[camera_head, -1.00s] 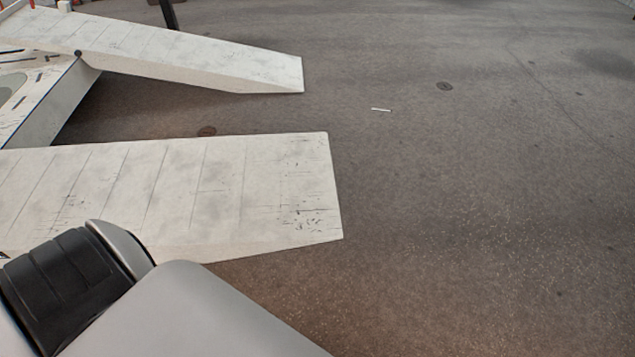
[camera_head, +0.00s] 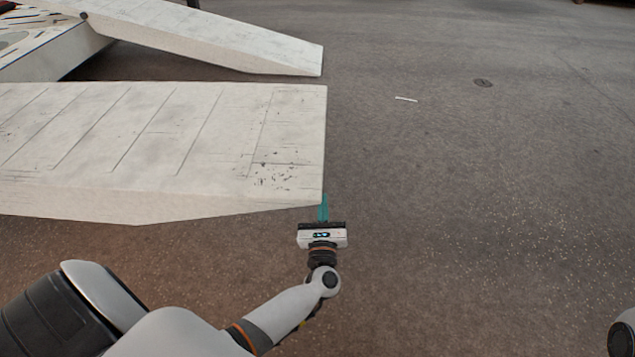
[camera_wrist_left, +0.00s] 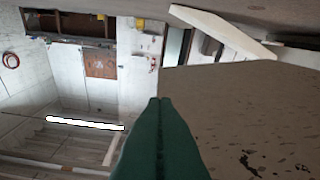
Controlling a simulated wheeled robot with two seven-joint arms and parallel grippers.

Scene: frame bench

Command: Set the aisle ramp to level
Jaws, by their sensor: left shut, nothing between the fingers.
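Two white ramps run in from the left in the head view. The near ramp (camera_head: 150,140) is wide and scuffed at its right end, and the far ramp (camera_head: 210,38) lies beyond it. I cannot tell from markings which is the aisle ramp. My left gripper (camera_head: 323,207) has its teal fingers shut and empty at the near ramp's right front corner. Whether they touch it is unclear. In the left wrist view the shut fingers (camera_wrist_left: 160,108) point beside a scuffed ramp surface (camera_wrist_left: 235,105). My right gripper is out of view.
A white platform (camera_head: 45,65) with a dark-marked top joins the far ramp at the upper left. The grey floor (camera_head: 480,190) to the right is clear apart from a small white strip (camera_head: 405,99) and a dark round spot (camera_head: 483,83).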

